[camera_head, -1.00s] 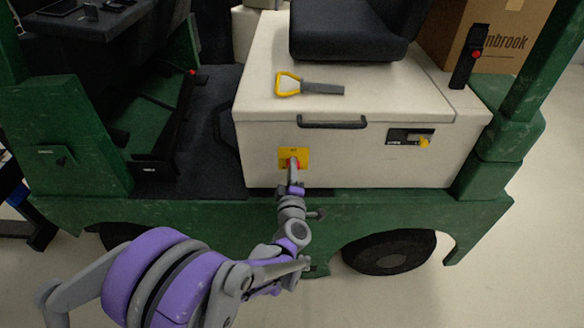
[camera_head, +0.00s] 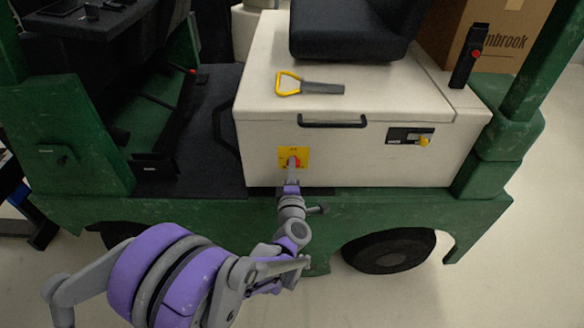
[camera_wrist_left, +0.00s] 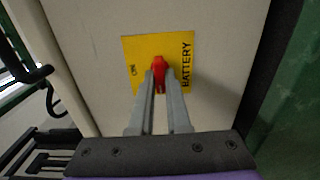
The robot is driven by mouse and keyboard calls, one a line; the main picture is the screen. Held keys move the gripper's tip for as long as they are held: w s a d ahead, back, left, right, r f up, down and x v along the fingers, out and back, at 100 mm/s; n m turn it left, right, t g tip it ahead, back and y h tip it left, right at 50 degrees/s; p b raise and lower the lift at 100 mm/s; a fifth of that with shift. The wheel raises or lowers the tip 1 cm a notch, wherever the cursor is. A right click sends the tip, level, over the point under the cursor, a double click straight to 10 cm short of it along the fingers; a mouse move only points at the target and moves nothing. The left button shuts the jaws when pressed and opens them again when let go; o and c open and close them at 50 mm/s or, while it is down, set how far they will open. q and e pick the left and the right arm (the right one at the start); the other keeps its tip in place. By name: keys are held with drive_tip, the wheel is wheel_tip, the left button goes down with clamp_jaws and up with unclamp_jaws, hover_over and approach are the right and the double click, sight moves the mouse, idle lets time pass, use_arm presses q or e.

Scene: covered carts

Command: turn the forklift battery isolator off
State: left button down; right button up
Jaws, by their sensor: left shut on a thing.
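The battery isolator is a red knob (camera_wrist_left: 159,68) on a yellow plate (camera_wrist_left: 185,46), on the front face of the forklift's cream seat box. The plate carries the words BATTERY and ON. The yellow plate also shows in the head view (camera_head: 303,152), with the red knob (camera_head: 297,161) partly covered by my gripper. My left gripper (camera_wrist_left: 160,83) reaches the knob from the front; its two grey fingers are shut on it, one on each side. The fingers also show in the head view (camera_head: 294,168). My right gripper is in neither view.
A black handle (camera_head: 333,123) and a black panel with a yellow knob (camera_head: 424,141) are on the same face. A yellow-handled tool (camera_head: 310,86) lies on the box top. A black device (camera_head: 468,58) and a cardboard box (camera_head: 500,45) are at right.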

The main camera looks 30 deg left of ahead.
use_arm(q)
drive_tip(key=c, duration=0.9)
unclamp_jaws()
drive_tip(key=v, duration=1.1)
drive_tip(key=shift+a+p, duration=0.1)
drive_tip(key=shift+p, duration=0.25)
